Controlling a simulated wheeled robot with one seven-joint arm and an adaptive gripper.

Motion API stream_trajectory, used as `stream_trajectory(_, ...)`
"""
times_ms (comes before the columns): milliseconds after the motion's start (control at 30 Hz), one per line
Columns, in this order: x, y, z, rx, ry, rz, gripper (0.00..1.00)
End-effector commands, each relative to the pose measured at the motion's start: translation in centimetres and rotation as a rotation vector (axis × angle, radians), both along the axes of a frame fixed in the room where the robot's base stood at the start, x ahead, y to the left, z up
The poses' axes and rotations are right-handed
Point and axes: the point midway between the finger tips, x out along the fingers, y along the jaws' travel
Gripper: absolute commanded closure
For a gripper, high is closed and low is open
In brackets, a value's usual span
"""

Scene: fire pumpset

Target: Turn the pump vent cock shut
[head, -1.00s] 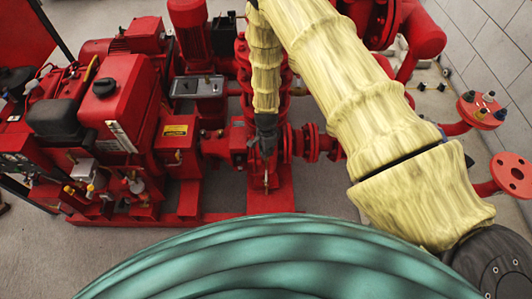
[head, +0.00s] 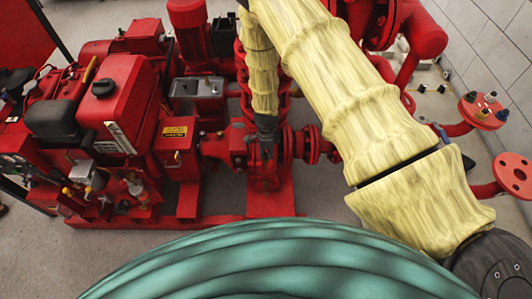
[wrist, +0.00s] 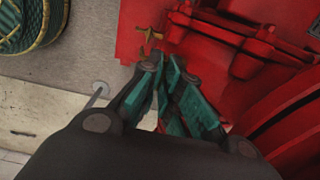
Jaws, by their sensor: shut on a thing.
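The pump vent cock (wrist: 150,35) shows in the wrist view as a small brass piece against the red pump, just beyond my fingertips. My gripper (wrist: 161,64) has its teal-padded fingers close together there, shut on the cock; the fingertips hide the gripped part. In the head view my gripper (head: 265,135) is small and dark at the end of the yellow-sleeved arm, in front of the red pump (head: 226,150). The cock cannot be made out in the head view.
A red engine (head: 115,95) stands left of the pump on a red base frame (head: 190,222). Red flanged pipes (head: 513,173) stand at the right. A coiled hose (wrist: 30,25) lies at the upper left of the wrist view. Grey floor is open at the left front.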

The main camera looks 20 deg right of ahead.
Motion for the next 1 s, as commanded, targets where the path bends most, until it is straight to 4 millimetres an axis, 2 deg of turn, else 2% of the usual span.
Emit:
stream_trajectory(167, 0.3, 0.2, 0.2, 0.003, -0.005, 0.001, 1.0)
stream_trajectory(300, 0.3, 0.2, 0.1, 0.002, -0.005, 0.001, 0.74)
stream_trajectory(333, 0.2, 0.1, 0.1, 0.002, -0.004, 0.0, 0.72)
stream_trajectory(733, 0.1, 0.0, 0.5, 0.0, -0.002, 0.0, 0.72)
stream_trajectory(1000, 0.2, 0.0, 3.9, 0.0, -0.004, 0.002, 0.72)
